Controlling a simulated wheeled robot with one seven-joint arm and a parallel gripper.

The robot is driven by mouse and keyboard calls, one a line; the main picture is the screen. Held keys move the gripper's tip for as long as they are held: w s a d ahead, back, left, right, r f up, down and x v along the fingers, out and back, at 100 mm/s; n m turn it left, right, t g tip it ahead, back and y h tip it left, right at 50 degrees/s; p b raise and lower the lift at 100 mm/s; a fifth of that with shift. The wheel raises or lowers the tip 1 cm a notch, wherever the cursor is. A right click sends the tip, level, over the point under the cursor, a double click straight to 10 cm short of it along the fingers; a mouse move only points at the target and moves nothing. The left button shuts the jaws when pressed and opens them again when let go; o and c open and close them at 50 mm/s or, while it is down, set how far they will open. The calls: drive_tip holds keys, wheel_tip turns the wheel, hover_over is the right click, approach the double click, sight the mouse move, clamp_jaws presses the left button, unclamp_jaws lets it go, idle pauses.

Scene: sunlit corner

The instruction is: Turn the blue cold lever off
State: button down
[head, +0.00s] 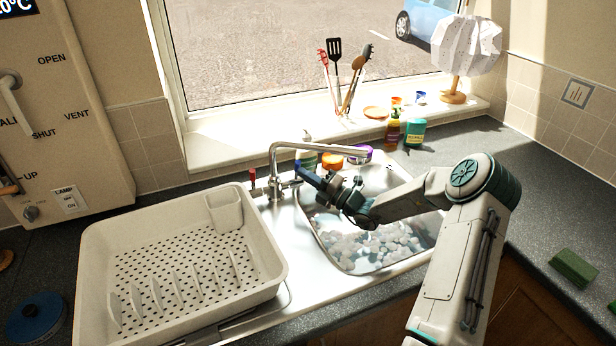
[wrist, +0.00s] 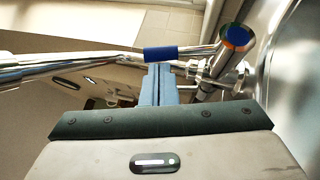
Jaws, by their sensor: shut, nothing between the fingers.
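The chrome tap (head: 274,165) stands behind the sink, with its spout reaching right over the basin. The red hot lever (head: 252,176) is on the left of the tap. The blue cold lever (wrist: 160,54) is a chrome bar with a blue sleeve in the wrist view. My gripper (head: 308,176) is at the right side of the tap in the head view and hides most of the blue lever there. In the wrist view my gripper (wrist: 158,72) is shut, with its fingertips at or just below the blue sleeve. I cannot tell whether they touch it.
The sink basin (head: 330,253) holds suds or water below my arm. A dish rack (head: 95,255) fills the left drainer. A green sponge (head: 573,266) lies on the right counter, which is otherwise mostly clear.

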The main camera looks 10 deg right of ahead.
drive_tip(key=shift+r, duration=0.1)
drive_tip(key=w+r+m+h+p, duration=0.1)
drive_tip(key=p, duration=0.2)
drive_tip(key=shift+w, duration=0.2)
drive_tip(key=shift+r, duration=0.15)
